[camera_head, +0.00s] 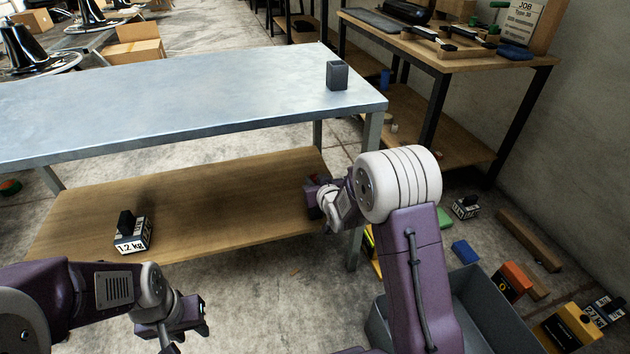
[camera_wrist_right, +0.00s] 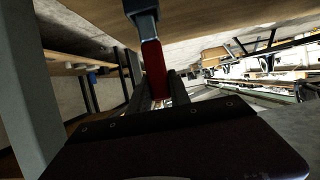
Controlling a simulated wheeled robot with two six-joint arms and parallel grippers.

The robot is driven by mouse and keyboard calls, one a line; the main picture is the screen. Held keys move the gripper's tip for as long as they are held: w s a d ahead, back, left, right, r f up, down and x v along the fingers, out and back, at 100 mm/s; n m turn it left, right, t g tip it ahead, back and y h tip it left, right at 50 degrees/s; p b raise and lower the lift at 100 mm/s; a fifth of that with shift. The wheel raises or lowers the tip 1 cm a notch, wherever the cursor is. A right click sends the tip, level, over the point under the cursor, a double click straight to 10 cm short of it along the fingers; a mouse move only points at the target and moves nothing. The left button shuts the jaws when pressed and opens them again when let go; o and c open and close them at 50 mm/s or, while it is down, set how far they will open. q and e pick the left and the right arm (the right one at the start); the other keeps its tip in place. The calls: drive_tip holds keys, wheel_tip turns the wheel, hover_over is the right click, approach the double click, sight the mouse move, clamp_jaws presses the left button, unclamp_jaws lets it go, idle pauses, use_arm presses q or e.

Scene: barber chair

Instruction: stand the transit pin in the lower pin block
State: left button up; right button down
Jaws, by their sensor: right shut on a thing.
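My right gripper (camera_head: 313,197) is at the right end of the wooden lower shelf, below the metal table top. In the right wrist view its fingers (camera_wrist_right: 160,92) are shut on a red piece (camera_wrist_right: 154,68), probably the transit pin, with a grey metal part (camera_wrist_right: 145,27) at its far end. I cannot tell whether this grey part belongs to it. In the head view the held piece is mostly hidden. A dark grey, open-topped block (camera_head: 337,76), possibly a pin block, stands on the table's right end. My left gripper (camera_head: 184,322) is at lower left; its jaw opening is unclear.
The metal table (camera_head: 180,95) is otherwise bare. A weight marked 1.2 kg (camera_head: 132,235) stands on the lower shelf (camera_head: 210,205). A table leg (camera_head: 362,205) is close to my right gripper. A grey bin (camera_head: 485,300) and loose boxes lie at right.

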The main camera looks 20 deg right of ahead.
drive_tip(key=shift+f+b, duration=0.55)
drive_tip(key=shift+f, duration=0.25)
drive_tip(key=c, duration=1.1)
unclamp_jaws()
drive_tip(key=shift+r, duration=0.1)
drive_tip(key=shift+s, duration=0.1)
drive_tip(key=p+v, duration=0.3)
drive_tip(key=v, duration=0.6)
